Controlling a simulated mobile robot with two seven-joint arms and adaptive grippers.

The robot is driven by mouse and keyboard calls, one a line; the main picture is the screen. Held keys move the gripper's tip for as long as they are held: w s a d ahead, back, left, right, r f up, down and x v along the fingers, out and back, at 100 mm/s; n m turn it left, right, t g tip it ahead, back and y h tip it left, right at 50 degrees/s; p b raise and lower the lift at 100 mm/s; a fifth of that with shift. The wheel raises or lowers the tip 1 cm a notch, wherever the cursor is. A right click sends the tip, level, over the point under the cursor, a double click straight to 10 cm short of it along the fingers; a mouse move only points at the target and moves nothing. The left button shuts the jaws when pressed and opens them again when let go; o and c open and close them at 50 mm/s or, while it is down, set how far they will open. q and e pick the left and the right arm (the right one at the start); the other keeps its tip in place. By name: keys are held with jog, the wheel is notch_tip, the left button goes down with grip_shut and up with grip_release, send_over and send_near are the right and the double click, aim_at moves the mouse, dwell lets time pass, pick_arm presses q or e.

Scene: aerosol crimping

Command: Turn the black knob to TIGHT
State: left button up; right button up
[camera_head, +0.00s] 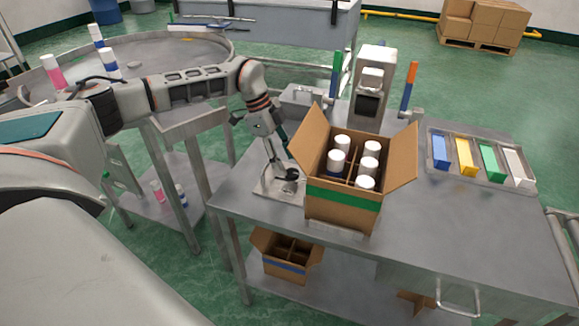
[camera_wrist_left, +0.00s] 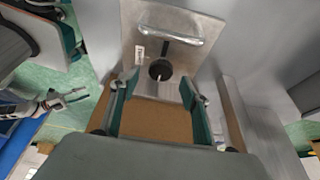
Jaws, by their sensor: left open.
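The black knob (camera_wrist_left: 160,69) is a dark round shape with a pale mark on it, on a metal plate (camera_wrist_left: 190,60) in the left wrist view. My left gripper (camera_wrist_left: 160,88) is open, with one finger on each side below the knob in that view; I cannot tell whether it touches. In the head view the left gripper (camera_head: 288,180) points down over the plate (camera_head: 268,190), beside the cardboard box (camera_head: 340,207), and hides most of the knob. What looks like my right gripper (camera_wrist_left: 68,98) shows small at the left edge of the wrist view. The TIGHT marking is not readable.
The open box holds several white-capped cans (camera_head: 341,143) and stands right of the left gripper, flaps spread. A grey machine (camera_head: 374,60) stands behind it. A tray (camera_head: 434,170) of coloured blocks is at the right. The table's front right (camera_head: 450,235) is clear.

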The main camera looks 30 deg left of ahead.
aim_at(291, 172)
pick_arm(q)
jog(key=shift+x, duration=1.25)
jog(key=shift+w+d+f, duration=0.1)
jog(key=shift+f, duration=0.2)
pick_arm(e)
jog(key=shift+w+r, duration=0.35)
jog(key=shift+w, duration=0.15)
pick_arm(q)
jog(key=shift+c, duration=0.3)
jog(key=c, duration=1)
